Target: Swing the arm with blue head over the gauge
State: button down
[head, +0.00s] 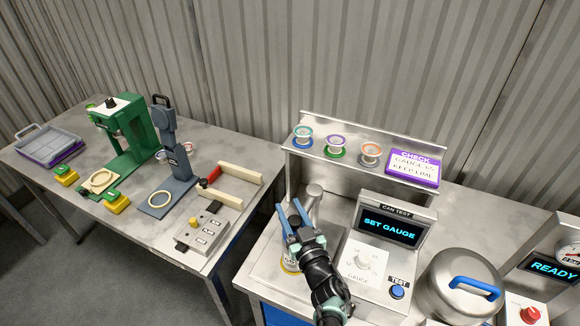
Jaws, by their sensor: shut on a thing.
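My gripper (291,212) reaches over the can test station at the centre, its two blue fingers pointing up and away in the picture. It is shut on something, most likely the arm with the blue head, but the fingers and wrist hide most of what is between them. A grey cylindrical post (314,193) stands just behind and right of the fingers. A white panel with a dial marked GAUGE (363,263) is right of my gripper. The screen (391,228) reads SET GAUGE. A yellow-rimmed round thing (289,266) shows partly beside my wrist.
A blue TEST button (397,291) and a steel pot with blue handle (464,285) are at right. A shelf (318,158) with several spools and a purple sign (413,168) stands behind. The left table holds a green press (125,135) and a blue-grey stand (175,165).

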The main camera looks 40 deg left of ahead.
jog(key=shift+d+f, duration=0.1)
dwell(0.4)
jog(key=shift+c, duration=2.2)
grip_release()
jog(key=p+v, duration=0.5)
jog(key=v, duration=0.8)
jog(key=shift+w, duration=0.15)
